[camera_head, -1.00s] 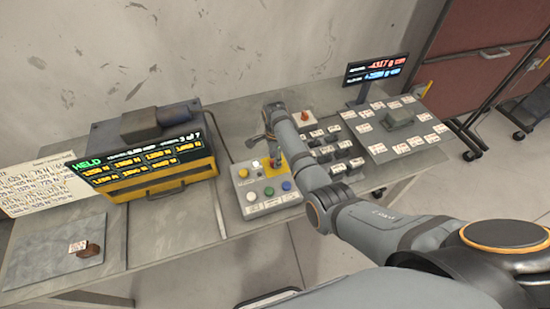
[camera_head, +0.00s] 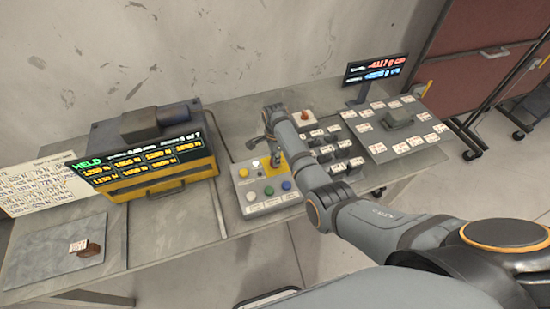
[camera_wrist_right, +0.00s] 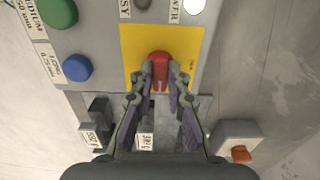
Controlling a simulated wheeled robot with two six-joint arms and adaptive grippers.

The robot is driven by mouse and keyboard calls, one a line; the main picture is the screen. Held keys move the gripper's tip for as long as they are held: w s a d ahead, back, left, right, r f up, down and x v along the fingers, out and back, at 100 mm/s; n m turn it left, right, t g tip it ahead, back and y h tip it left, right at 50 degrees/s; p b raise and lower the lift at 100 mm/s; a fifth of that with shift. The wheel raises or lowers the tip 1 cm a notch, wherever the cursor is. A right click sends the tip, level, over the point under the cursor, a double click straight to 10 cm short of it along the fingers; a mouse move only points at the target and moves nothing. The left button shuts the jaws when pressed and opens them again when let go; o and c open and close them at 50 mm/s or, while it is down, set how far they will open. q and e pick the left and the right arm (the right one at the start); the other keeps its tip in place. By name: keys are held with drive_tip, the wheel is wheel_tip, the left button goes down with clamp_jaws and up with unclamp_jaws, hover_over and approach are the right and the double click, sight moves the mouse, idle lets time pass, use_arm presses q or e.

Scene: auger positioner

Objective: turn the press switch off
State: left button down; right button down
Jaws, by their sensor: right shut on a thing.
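The switch is a red lever (camera_wrist_right: 160,67) on a yellow plate (camera_wrist_right: 133,45) of the grey control box. My right gripper (camera_wrist_right: 163,76) is shut on the red lever, with one finger on each side of it, in the right wrist view. In the head view my right gripper (camera_head: 274,158) is over the yellow patch at the back of the control box (camera_head: 262,209), and my arm and hand hide the lever. I cannot tell from these frames which way the lever is set. My left gripper is not in view.
A yellow-framed display (camera_head: 150,160) stands to the left. Several dark weights (camera_head: 338,168) with labels lie to the right. A red knob (camera_head: 304,115) is behind.

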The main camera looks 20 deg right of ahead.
drive_tip(key=n+p, duration=0.2)
drive_tip(key=n, duration=0.1)
drive_tip(key=shift+r, duration=0.15)
drive_tip(key=n+p, duration=0.2)
drive_tip(key=n, duration=0.3)
drive_tip(key=n+p, duration=0.1)
drive_tip(key=n, duration=0.3)
drive_tip(key=shift+n, duration=0.3)
drive_tip(key=n+p, duration=0.1)
drive_tip(key=n, duration=0.3)
drive_tip(key=shift+n, duration=0.7)
drive_tip(key=c, duration=1.3)
unclamp_jaws()
wheel_tip(320, 180, up, 12)
drive_tip(key=shift+f, duration=0.15)
